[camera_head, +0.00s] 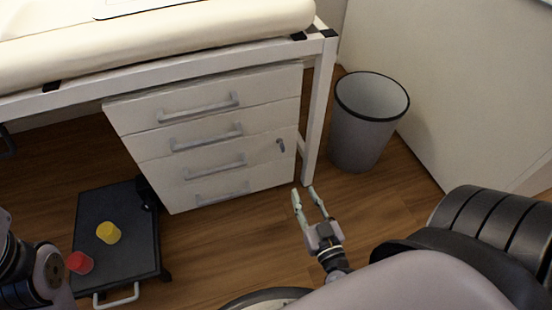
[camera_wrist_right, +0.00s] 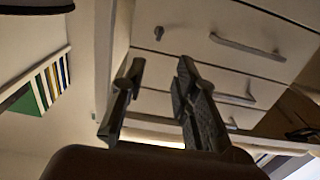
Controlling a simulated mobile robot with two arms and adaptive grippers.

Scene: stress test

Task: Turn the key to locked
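The key (camera_head: 280,145) is a small grey piece in the right side of the white drawer cabinet's (camera_head: 145,118) front. In the right wrist view the key (camera_wrist_right: 158,33) shows as a small dark shape beyond the fingertips. I cannot make out its exact turn. My right gripper (camera_head: 304,192) is open and empty, below and to the right of the key in the head view, apart from it. Its two fingers (camera_wrist_right: 160,70) are spread in the right wrist view. My left gripper is not in view; only part of my left arm shows at the lower left.
A white desk leg (camera_head: 318,115) stands right beside the cabinet. A grey waste bin (camera_head: 362,130) is to its right. A black low platform (camera_head: 125,205) with a yellow cup (camera_head: 108,233) and a red cup (camera_head: 79,263) is at left. Wood floor (camera_head: 235,245) is clear before the cabinet.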

